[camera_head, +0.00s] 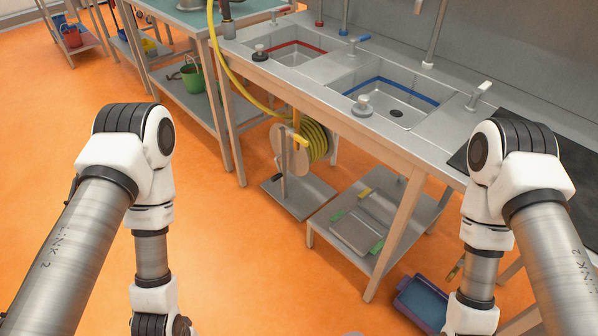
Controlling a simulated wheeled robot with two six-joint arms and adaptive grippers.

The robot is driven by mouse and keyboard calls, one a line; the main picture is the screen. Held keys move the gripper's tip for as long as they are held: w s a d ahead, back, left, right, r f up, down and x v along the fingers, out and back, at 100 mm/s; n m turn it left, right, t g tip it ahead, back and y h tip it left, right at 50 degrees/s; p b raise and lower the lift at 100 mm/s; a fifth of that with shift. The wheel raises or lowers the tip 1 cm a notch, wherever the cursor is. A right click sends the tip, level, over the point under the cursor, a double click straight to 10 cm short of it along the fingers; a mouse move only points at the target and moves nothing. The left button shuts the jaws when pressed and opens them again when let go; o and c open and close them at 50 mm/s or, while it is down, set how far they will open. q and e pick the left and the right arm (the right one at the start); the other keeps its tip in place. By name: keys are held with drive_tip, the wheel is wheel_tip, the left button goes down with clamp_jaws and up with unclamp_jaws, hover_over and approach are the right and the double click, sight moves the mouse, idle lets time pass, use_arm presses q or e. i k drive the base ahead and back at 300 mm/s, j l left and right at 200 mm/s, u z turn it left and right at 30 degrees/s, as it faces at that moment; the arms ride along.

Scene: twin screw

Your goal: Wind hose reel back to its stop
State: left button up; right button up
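The hose reel (281,147) stands under the steel sink counter, near the middle of the picture. It has a pale round side disc and a grey post on a flat base plate (299,194). Coils of yellow hose (315,139) are wound on it. A length of the yellow hose (222,62) runs from the reel up past the counter's left end and out of the top of the picture. Both my arms reach down at the left and right, and my grippers lie below the picture's bottom edge.
The steel counter holds a red-lined sink (297,46) and a blue-lined sink (400,97). A low shelf (370,214) with a flat tray stands right of the reel. A blue bin (422,302) sits on the floor at the lower right. The orange floor (245,255) is clear in front.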

sight(320, 147)
drive_tip(key=i+j+z, duration=0.2)
drive_tip(key=z, duration=0.2)
drive_tip(key=i+j+z, duration=0.15)
drive_tip(key=z, duration=0.2)
drive_tip(key=j+z, duration=0.4)
drive_tip(key=i+j, duration=0.1)
drive_tip(key=j, duration=0.25)
drive_tip(key=i+j, duration=0.1)
drive_tip(key=j, duration=0.25)
drive_tip(key=i+j+z, duration=0.1)
drive_tip(key=j, duration=0.25)
drive_tip(key=i+j, duration=0.1)
drive_tip(key=j, duration=0.25)
